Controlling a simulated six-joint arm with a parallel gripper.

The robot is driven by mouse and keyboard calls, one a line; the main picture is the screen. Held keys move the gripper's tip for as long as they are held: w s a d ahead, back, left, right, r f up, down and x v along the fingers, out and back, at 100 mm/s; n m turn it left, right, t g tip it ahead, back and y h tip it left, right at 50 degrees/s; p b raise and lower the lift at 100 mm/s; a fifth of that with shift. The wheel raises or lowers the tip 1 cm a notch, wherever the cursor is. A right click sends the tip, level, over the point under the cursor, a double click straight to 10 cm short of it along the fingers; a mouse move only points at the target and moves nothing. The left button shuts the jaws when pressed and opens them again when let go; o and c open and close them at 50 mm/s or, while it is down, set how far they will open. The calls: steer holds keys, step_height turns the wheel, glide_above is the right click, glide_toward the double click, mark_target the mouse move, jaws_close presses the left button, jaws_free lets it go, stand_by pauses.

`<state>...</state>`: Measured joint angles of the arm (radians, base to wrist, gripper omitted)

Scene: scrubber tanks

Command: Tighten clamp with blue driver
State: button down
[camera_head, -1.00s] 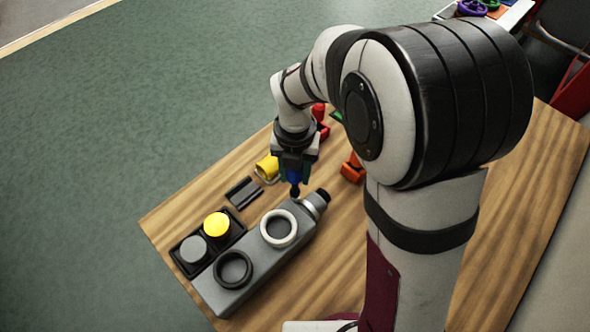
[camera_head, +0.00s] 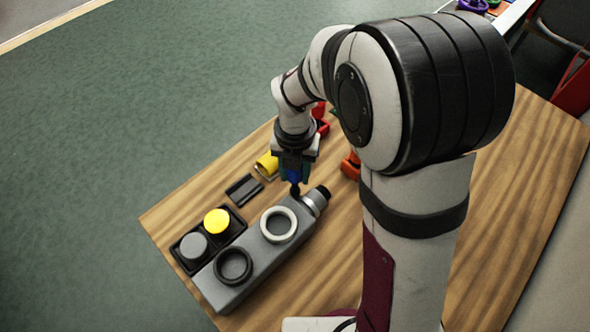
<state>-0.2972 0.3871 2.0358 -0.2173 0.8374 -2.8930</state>
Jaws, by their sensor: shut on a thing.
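My gripper (camera_head: 293,172) is shut on the blue driver (camera_head: 294,177) and points it downward. The driver's dark tip is at the far right end of the grey tank block (camera_head: 262,262), near the metal collar (camera_head: 316,200) and its black end cap. I cannot tell whether the tip touches the clamp, as the contact is small and partly covered by the tool. The block carries a white ring (camera_head: 279,224) and a black ring (camera_head: 233,266) on top.
A black holder (camera_head: 208,240) with a yellow and a grey round cap stands left of the block. A black slotted piece (camera_head: 244,189) and a yellow part (camera_head: 267,165) lie near the gripper. Red and orange parts (camera_head: 350,165) are behind my arm. The table's front right is clear.

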steer(key=m, duration=0.7)
steer(key=shift+m, duration=1.5)
steer(key=m, duration=0.3)
steer(key=shift+n, duration=0.3)
steer(key=shift+r, duration=2.55)
